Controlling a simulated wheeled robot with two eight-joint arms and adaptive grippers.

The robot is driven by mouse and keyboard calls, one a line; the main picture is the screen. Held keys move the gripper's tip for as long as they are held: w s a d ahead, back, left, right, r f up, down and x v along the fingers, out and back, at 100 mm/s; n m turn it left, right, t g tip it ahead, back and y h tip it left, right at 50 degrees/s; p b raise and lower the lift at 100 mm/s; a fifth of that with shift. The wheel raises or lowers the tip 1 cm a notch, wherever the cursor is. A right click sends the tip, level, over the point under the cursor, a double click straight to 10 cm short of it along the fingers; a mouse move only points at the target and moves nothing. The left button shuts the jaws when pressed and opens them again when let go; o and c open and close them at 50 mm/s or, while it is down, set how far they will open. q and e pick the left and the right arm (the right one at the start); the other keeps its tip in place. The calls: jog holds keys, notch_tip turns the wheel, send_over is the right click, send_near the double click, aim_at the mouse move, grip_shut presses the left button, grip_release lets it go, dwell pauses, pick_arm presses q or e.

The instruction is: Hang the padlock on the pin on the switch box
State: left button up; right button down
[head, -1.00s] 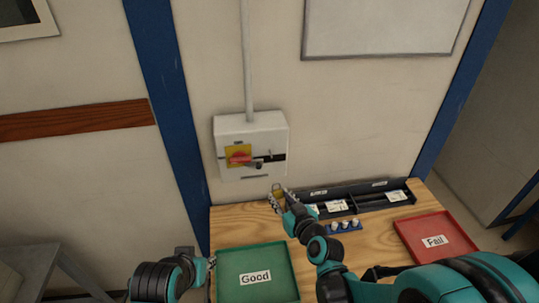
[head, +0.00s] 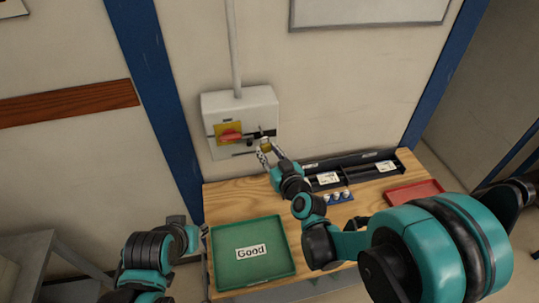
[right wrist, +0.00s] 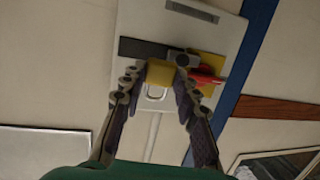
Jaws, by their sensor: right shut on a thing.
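The white switch box (head: 225,105) hangs on the wall, with a red handle (head: 229,135) on a yellow plate. It also fills the top of the right wrist view (right wrist: 140,22). My right gripper (right wrist: 162,76) is shut on the yellow padlock (right wrist: 160,74), a finger on each side. The padlock's shackle (right wrist: 154,92) shows as a pale loop. In the head view my right gripper (head: 265,153) is at the box's lower right, right of the handle. Whether the padlock touches the pin cannot be told. My left gripper (head: 190,232) is low at left; its fingers are unclear.
A wooden bench (head: 225,195) stands below the box. On it are a green Good tray (head: 253,272), a red tray (head: 412,190), a dark divided bin (head: 350,175) and a small blue rack (head: 340,197). A conduit (head: 233,50) runs up from the box.

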jog(key=shift+d+r+x, duration=0.1)
jog(key=shift+d+x, duration=0.05)
jog(key=shift+x, duration=0.85)
jog(key=shift+d+r+x, duration=0.15)
jog(key=shift+d+x, duration=0.05)
jog(key=shift+x, duration=1.65)
jog(key=shift+w+d+f+b, duration=0.1)
jog(key=shift+w+b, duration=0.1)
jog(key=shift+b, duration=0.15)
jog(key=c, duration=1.1)
grip_release()
jog(key=shift+o, duration=0.2)
jog(key=shift+s, duration=0.1)
